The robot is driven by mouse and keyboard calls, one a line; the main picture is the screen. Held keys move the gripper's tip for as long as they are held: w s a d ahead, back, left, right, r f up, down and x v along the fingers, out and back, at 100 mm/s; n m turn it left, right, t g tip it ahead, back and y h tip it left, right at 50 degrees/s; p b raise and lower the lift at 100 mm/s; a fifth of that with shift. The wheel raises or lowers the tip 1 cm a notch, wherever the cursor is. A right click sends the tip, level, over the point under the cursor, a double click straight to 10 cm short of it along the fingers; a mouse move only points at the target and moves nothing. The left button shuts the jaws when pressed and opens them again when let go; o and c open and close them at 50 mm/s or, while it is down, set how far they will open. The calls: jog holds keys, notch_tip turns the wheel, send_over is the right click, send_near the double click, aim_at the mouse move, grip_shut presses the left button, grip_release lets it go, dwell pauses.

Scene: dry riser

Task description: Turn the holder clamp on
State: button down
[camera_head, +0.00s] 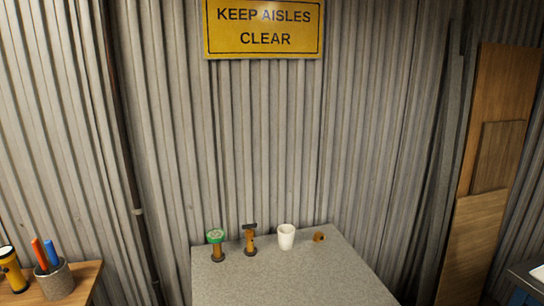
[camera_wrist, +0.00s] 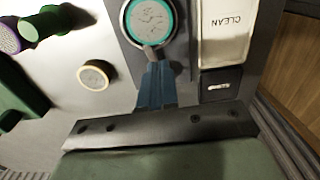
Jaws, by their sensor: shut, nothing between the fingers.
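My gripper (camera_wrist: 153,52) shows in the wrist view with its blue fingers shut together and nothing between them. Its tips are at the lower edge of a round gauge-like disc (camera_wrist: 150,18) with a teal rim; I cannot tell whether they touch it. No part is clearly recognisable as the holder clamp. In the head view, an orange stand with a dark T-shaped top (camera_head: 249,240) and an orange stand with a green round top (camera_head: 215,243) are upright on a grey table (camera_head: 290,283). My gripper is not visible in the head view.
In the wrist view, a white panel marked CLEAN (camera_wrist: 226,30) is at the right, a round cream disc (camera_wrist: 96,75) at the left, and green cylinders (camera_wrist: 40,24) at upper left. In the head view, a white cup (camera_head: 286,238) and a small orange piece (camera_head: 319,237) stand on the table.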

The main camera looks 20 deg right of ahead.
notch_tip(320, 180, up, 4)
jog(key=shift+f, duration=0.25)
jog(key=shift+s+d+f, duration=0.1)
jog(key=shift+s+f, duration=0.1)
jog(key=shift+f, duration=0.8)
jog(key=shift+s+d+f, duration=0.1)
jog(key=shift+s+f, duration=0.05)
jog(key=shift+f, duration=0.85)
jog(key=shift+s+d+f, duration=0.1)
jog(key=shift+s+f, duration=0.1)
jog(key=shift+f, duration=0.8)
jog(key=shift+w+d, duration=0.2)
jog(key=shift+w, duration=0.15)
jog(key=shift+a, duration=0.2)
